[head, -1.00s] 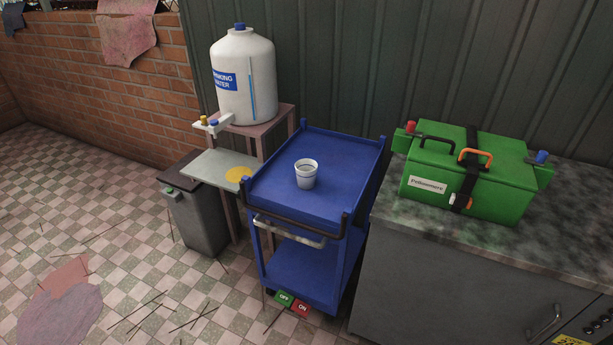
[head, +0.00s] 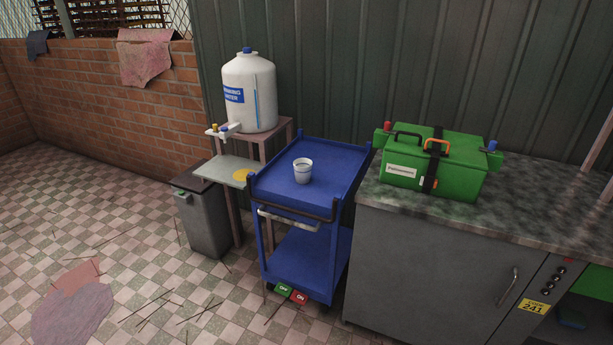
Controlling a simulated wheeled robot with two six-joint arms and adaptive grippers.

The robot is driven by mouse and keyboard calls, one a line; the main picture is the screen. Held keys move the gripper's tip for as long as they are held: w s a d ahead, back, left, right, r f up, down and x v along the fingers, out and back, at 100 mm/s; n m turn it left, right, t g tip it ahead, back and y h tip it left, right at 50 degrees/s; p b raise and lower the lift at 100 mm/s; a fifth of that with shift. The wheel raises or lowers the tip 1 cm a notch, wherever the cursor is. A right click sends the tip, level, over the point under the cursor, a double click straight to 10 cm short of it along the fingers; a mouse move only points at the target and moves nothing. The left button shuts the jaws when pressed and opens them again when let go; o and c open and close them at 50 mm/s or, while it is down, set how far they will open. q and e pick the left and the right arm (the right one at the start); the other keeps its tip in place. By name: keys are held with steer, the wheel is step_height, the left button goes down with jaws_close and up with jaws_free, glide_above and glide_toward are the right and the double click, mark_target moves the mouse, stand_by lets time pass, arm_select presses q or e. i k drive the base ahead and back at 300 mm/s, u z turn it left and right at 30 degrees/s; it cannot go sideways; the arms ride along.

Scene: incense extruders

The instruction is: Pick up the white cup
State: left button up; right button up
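The white cup (head: 303,172) stands upright on the top shelf of the blue cart (head: 330,187). It has a dark band near its rim, and nothing touches it but the shelf. The cart stands in the middle of the head view, with a raised edge and a pale handle bar at its front. Neither of my grippers shows in the head view.
A grey counter (head: 440,222) with a green box (head: 455,172) stands close to the cart's right. A water tank (head: 249,95) on a stand and a grey bin (head: 205,222) are at its left. Sticks litter the open tiled floor (head: 130,245) at left.

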mark_target(303, 172)
steer(key=z, duration=0.55)
steer(key=i, duration=1.5)
steer(key=z, duration=0.3)
